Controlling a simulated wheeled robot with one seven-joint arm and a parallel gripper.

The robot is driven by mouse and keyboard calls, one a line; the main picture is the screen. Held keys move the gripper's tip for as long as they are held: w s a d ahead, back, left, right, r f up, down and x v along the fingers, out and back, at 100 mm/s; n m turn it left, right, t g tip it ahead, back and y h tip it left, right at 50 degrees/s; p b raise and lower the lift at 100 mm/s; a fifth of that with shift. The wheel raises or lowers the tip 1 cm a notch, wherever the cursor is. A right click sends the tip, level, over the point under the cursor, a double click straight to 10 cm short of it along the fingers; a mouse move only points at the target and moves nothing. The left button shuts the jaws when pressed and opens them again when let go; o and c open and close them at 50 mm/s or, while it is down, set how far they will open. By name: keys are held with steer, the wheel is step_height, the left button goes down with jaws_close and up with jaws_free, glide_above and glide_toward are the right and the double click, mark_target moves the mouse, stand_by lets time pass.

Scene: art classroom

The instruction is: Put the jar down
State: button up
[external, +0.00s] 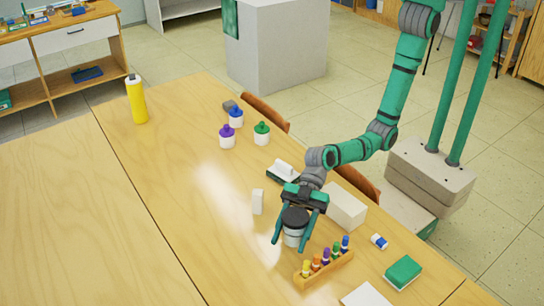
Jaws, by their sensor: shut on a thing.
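The jar (293,238) is pale with a dark lid and stands upright between the fingers of my gripper (293,229). My gripper reaches in from the upper right and is shut on the jar. The jar is at or just above the wooden table (190,185); I cannot tell whether its base touches the top. The gripper's fingers and palm hide part of the jar.
A wooden rack (325,269) of colourful tubes stands close in front of the jar. A white box (345,206) is to the right, a small white block (257,201) to the left, and an eraser-like brush (283,172) behind.

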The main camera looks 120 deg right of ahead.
mark_target(290, 244)
steer(key=shift+w+f, duration=0.1)
steer(key=shift+f, duration=1.6)
steer(key=o, duration=1.2)
steer(key=shift+f, duration=0.15)
steer(key=v, duration=1.2)
